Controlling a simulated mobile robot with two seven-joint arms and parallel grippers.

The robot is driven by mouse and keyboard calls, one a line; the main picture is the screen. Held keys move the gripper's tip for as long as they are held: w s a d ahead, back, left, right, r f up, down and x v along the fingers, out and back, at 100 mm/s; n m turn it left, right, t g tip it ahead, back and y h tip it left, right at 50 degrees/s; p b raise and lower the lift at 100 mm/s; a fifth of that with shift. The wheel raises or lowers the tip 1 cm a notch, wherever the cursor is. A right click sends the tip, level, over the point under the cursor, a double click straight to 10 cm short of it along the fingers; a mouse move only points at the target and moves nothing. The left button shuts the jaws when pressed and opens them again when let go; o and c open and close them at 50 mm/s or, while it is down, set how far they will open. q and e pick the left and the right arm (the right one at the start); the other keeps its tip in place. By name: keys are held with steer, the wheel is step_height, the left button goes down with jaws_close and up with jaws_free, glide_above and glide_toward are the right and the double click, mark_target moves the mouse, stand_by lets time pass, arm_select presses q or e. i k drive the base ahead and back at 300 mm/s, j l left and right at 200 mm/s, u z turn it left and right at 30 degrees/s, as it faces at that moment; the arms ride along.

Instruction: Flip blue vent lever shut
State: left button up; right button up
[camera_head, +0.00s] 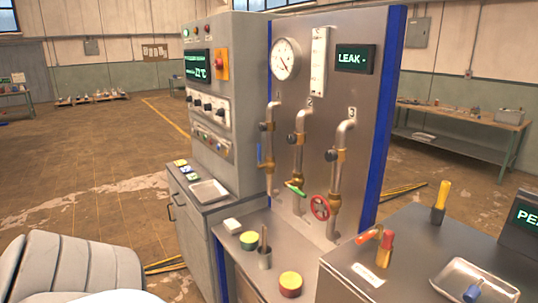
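A small blue lever (259,154) shows at the left side of the leftmost pipe (270,145) on the upright metal panel (310,90). It looks roughly upright, along the pipe, and is small and partly lost against the cabinet edge. A green lever (294,188) sits on the middle pipe and points down to the right. A red handwheel (320,207) is on the right pipe. A display reading LEAK (355,59) and a round gauge (286,59) are at the panel's top.
A grey control cabinet (215,100) stands left of the panel. At right, a counter (400,240) holds screwdrivers and a metal tray (452,272). Open floor lies left.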

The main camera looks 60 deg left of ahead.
mark_target(259, 152)
steer(key=u, duration=1.3)
steer(key=i+j+u, duration=0.1)
steer(key=j, duration=0.3)
steer(key=i+j, duration=0.25)
steer(key=i+j+u, duration=0.15)
steer(key=j, duration=0.35)
steer(key=i, duration=0.05)
